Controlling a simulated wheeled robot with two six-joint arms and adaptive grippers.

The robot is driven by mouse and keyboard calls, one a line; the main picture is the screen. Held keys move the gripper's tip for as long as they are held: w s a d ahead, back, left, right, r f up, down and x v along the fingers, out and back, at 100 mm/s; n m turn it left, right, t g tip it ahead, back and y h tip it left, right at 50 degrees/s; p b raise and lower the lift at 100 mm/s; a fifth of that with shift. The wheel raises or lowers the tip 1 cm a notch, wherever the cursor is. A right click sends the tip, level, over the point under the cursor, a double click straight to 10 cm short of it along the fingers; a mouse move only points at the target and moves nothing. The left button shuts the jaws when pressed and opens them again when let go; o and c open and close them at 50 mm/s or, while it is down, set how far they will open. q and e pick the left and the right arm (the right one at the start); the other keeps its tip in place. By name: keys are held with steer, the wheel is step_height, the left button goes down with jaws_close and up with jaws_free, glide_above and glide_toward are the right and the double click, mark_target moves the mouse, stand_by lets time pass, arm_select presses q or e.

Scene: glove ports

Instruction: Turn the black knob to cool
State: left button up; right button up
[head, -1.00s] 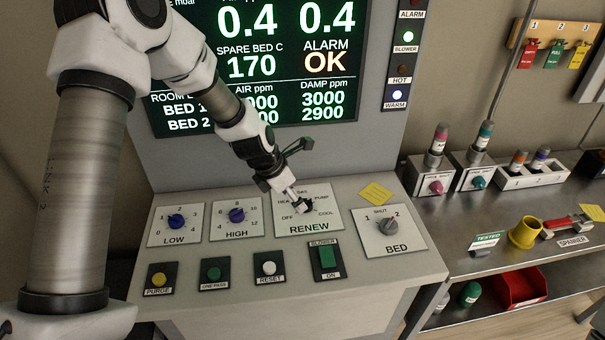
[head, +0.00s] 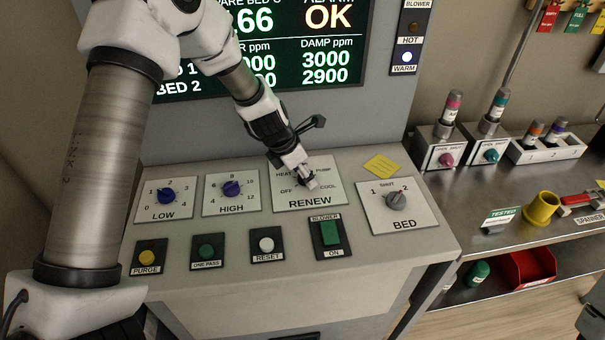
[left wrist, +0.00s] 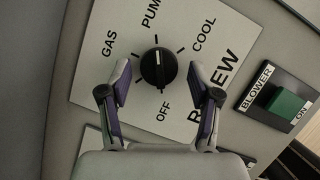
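The black knob (left wrist: 158,68) sits on the white RENEW plate (left wrist: 215,25) with GAS, PUMP, COOL and OFF marks around it in the left wrist view. My left gripper (left wrist: 159,80) is open, one finger on each side of the knob, with a visible gap on both sides. In the head view my left gripper (head: 302,173) comes down over the RENEW plate (head: 325,200) and partly hides the knob.
A green BLOWER switch (head: 330,233) lies just in front of the RENEW plate. The BED knob (head: 398,198) is to its right, the blue HIGH knob (head: 231,188) to its left. A yellow note (head: 382,166) lies behind. The display (head: 300,45) stands at the back.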

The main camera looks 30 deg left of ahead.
arm_select(q)
steer(key=shift+s, duration=0.1)
steer(key=c, duration=0.6)
steer(key=shift+f, duration=0.1)
steer(key=shift+c, duration=1.2)
steer(key=shift+m, duration=0.4)
steer(key=shift+a+m+g+h+p, duration=0.1)
steer(key=shift+m+g+h+p, duration=0.4)
steer(key=shift+m, duration=0.5)
steer(key=m+g+p, duration=0.1)
steer(key=m, duration=0.2)
steer(key=shift+m+h, duration=0.3)
steer(key=shift+h, duration=0.1)
steer(key=m, duration=0.1)
steer(key=m+g+p, duration=0.1)
steer(key=shift+w+a+f+m, duration=0.1)
steer(key=shift+w+m, duration=0.1)
steer(key=shift+m, duration=0.1)
steer(key=shift+w+f+m+g+h, duration=0.15)
steer(key=shift+m+g, duration=0.15)
steer(key=shift+m, duration=0.4)
steer(key=shift+r+m+g+h, duration=0.15)
steer(key=shift+m+g, duration=0.15)
steer(key=shift+m, duration=0.4)
steer(key=shift+f, duration=0.1)
